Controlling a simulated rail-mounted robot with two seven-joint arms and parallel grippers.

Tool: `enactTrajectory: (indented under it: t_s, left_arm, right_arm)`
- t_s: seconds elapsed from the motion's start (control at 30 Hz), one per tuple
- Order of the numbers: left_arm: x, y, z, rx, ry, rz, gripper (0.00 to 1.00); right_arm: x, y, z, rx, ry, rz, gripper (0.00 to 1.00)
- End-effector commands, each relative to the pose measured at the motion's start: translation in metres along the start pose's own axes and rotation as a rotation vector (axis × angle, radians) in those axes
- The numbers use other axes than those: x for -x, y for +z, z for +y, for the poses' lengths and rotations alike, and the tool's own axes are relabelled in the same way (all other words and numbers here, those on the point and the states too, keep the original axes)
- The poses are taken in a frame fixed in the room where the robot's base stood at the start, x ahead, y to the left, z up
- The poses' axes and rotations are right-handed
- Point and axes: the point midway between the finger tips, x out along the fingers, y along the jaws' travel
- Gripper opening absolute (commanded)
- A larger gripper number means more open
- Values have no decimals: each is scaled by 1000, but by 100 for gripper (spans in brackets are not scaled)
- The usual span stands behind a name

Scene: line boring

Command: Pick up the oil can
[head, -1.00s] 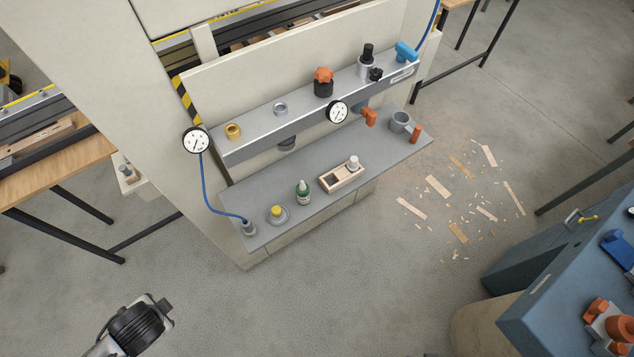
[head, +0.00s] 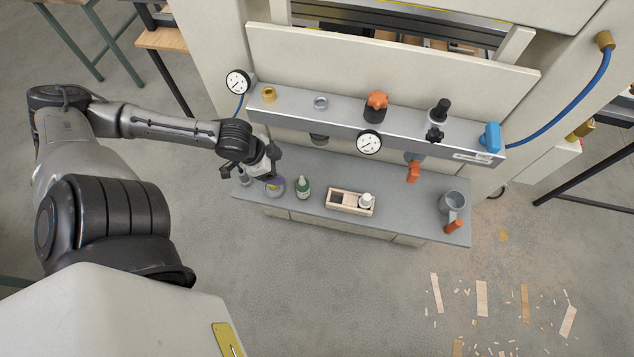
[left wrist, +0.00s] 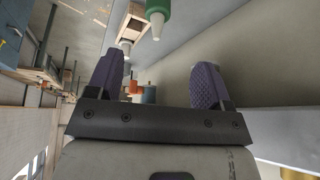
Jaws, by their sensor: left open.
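A small green bottle (head: 303,187) with a pale pointed nozzle stands upright on the grey lower shelf; it looks like the oil can, though no label is readable. In the left wrist view the green bottle (left wrist: 157,8) shows at the top edge, nozzle pointing down the picture, beyond the fingertips. My left gripper (head: 260,173) hangs over the shelf's left end, left of the bottle and apart from it. Its two purple-padded fingers (left wrist: 158,85) are spread, with nothing between them. My right gripper is not in view.
A round dish (head: 275,186) is close by the left gripper, partly covered. A wooden tray (head: 341,208) with a white-topped piece stands right of the bottle. The silver ledge (head: 335,118) with gauges and knobs overhangs behind.

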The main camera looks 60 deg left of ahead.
Motion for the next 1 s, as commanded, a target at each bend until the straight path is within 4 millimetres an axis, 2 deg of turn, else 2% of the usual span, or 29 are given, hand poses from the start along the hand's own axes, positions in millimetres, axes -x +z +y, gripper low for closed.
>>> enactTrajectory:
  t_s: [0.23, 0.7, 1.0]
  left_arm:
    - [-7, -11, 4, 56, 22, 70, 74]
    - [-62, -15, 4, 59, 19, 68, 74]
    - [-83, -16, 4, 58, 19, 66, 74]
  right_arm:
    - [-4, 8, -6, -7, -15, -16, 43]
    - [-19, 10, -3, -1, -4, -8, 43]
    - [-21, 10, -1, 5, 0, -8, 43]
